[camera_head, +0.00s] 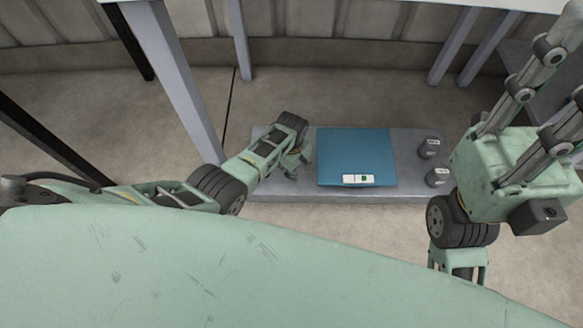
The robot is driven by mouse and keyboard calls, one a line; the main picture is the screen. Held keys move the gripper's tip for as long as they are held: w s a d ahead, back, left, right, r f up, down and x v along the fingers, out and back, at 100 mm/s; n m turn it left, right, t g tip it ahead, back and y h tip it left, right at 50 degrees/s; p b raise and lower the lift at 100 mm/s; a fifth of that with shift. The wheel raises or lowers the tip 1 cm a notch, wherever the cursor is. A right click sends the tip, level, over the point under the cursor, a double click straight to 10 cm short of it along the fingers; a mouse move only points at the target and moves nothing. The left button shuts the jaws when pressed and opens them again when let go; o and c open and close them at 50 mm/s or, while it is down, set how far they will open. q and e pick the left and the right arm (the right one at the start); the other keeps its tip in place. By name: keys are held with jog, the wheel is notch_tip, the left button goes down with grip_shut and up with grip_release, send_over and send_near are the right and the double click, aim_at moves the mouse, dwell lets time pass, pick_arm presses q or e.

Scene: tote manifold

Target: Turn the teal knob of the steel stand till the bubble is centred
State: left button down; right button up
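A flat blue plate (357,150) lies over a grey slab (300,195). A small white level (358,180) with a green vial sits at the plate's near edge; its bubble is too small to read. I cannot pick out the steel stand or teal knob; the knob may be hidden by my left gripper. My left gripper (293,163) is just left of the plate, over the slab; its fingertips are small and unclear, and I cannot tell if it touches anything. My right gripper (560,95) is raised at the right, fingers apart, tips cut off by the picture edge.
Two dark cylinders with white labels, one behind (429,148) and one in front (437,177), stand on the slab right of the plate. Grey posts (178,85) rise at the left and back. A panelled wall (330,35) stands behind; bare floor lies in front.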

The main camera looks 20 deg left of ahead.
pick_arm(q)
jog(key=shift+s, duration=0.1)
jog(key=c, duration=1.8)
grip_release()
notch_tip(320, 180, up, 12)
